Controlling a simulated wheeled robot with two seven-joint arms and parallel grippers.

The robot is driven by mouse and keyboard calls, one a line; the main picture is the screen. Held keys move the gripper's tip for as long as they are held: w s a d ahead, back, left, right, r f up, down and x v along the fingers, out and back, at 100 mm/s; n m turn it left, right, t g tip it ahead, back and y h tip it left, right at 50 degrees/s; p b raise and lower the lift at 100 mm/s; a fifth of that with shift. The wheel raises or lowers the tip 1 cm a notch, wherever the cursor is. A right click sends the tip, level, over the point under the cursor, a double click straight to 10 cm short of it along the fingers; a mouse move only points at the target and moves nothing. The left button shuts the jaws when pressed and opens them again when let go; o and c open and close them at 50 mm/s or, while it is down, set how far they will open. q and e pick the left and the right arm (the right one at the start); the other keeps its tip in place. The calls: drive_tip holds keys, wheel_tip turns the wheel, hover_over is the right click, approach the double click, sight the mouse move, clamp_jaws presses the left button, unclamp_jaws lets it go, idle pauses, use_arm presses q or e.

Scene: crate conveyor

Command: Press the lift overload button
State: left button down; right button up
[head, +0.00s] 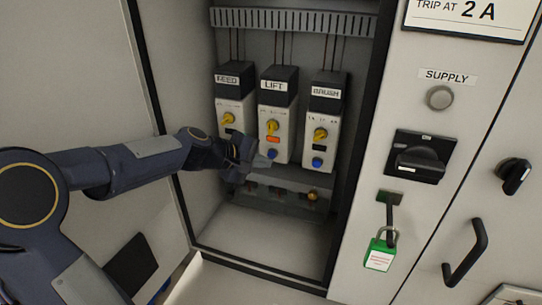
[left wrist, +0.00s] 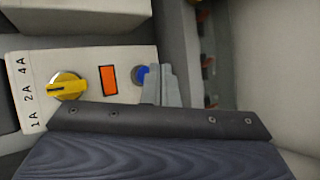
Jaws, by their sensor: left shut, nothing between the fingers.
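The LIFT overload unit (head: 278,100) is the middle of three in the open cabinet. It has a black top, a yellow dial (head: 271,127), an orange window (head: 273,140) and a blue button (head: 272,153). In the left wrist view the blue button (left wrist: 139,76) shows partly, beside the orange window (left wrist: 108,80) and the yellow dial (left wrist: 66,87). My left gripper (head: 256,158) is shut and empty. Its grey fingertips (left wrist: 155,80) are right at the blue button and hide part of it; I cannot tell whether they touch. My right gripper is not in view.
The FEED unit (head: 234,100) is left of LIFT and the BRUSH unit (head: 324,105) is right. A terminal row (head: 285,197) lies below. The cabinet's right frame holds a black rotary switch (head: 418,158) and a green padlock (head: 380,254). The cabinet floor is clear.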

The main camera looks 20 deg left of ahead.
use_arm(q)
drive_tip(key=shift+w, duration=0.25)
drive_tip(key=shift+w, duration=0.45)
idle(0.6)
drive_tip(key=shift+s, duration=0.1)
drive_tip(key=shift+s+b, duration=0.35)
drive_tip(key=shift+s, duration=0.4)
drive_tip(key=shift+s, duration=0.1)
drive_tip(key=s+b, duration=0.2)
drive_tip(key=s, duration=0.2)
drive_tip(key=shift+s+d, duration=0.15)
drive_tip(key=shift+s, duration=0.25)
idle(0.6)
